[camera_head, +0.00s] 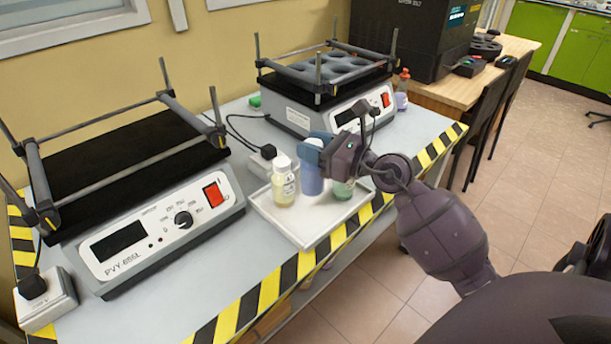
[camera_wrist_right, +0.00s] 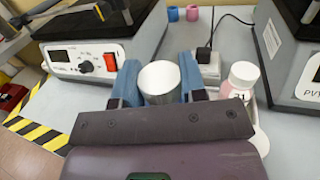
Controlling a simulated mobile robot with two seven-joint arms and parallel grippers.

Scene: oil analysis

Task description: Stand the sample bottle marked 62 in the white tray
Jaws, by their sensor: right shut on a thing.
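The white tray (camera_head: 275,212) lies on the table between two machines. My right gripper (camera_head: 325,152) is shut on a sample bottle (camera_head: 311,180) with a bluish body. It holds the bottle upright over the tray; I cannot tell whether its base touches. In the right wrist view its pale round cap (camera_wrist_right: 160,80) sits between the blue fingers, and its label is hidden. A white-capped bottle with yellowish liquid (camera_head: 284,186) stands in the tray to the left. A greenish bottle (camera_head: 343,189) stands to the right, partly behind the gripper. My left gripper is not in view.
The PVY-656L machine (camera_head: 160,235) stands at the left, a second machine (camera_head: 300,115) behind the tray. A power box (camera_head: 275,165) with a plug sits close behind the bottles. A white-capped bottle (camera_wrist_right: 242,80) shows right of the held one in the wrist view.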

